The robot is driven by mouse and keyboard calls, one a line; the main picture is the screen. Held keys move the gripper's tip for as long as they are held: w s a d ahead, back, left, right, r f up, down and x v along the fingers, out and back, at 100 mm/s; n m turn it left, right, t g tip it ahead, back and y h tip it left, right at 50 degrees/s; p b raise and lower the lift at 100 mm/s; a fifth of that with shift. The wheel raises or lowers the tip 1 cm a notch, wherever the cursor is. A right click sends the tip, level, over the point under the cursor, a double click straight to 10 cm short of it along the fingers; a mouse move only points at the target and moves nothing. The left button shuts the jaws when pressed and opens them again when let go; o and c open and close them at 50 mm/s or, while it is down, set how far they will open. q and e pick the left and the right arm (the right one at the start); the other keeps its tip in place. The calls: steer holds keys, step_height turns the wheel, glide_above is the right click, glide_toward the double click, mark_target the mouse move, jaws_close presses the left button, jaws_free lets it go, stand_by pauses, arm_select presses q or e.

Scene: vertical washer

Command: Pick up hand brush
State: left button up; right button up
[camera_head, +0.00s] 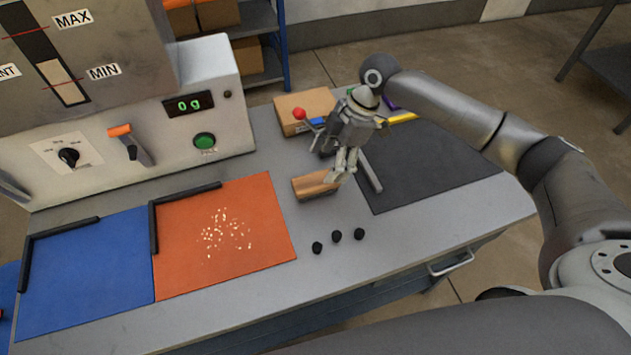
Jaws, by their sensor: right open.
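A brown, wood-coloured block (312,186), which looks like the hand brush, lies on the grey worktop between the orange mat and the dark mat. My right gripper (342,172) is open and points down at its right end. The fingertips overlap that end in the picture; I cannot tell whether they touch it. The gripper hides part of what lies behind it. My left gripper is not in view.
An orange mat (180,262) with pale crumbs and a blue mat (90,275) lie left, with black corner rails. Black knobs (337,236) sit in front. A cardboard box (290,108), a red ball-topped lever (299,114) and a dark mat (440,165) are behind and right.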

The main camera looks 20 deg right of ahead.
mark_target(318, 179)
steer(key=shift+x, duration=0.75)
steer(key=x, duration=0.1)
steer(key=p+x, duration=0.1)
steer(key=x, duration=0.1)
steer(key=p+x, duration=0.1)
steer(key=shift+w+a+f, duration=0.15)
steer(key=shift+w, duration=0.1)
steer(key=shift+a+f, duration=0.1)
steer(key=shift+f, duration=0.35)
steer(key=shift+f, duration=0.2)
steer(key=c, duration=1.2)
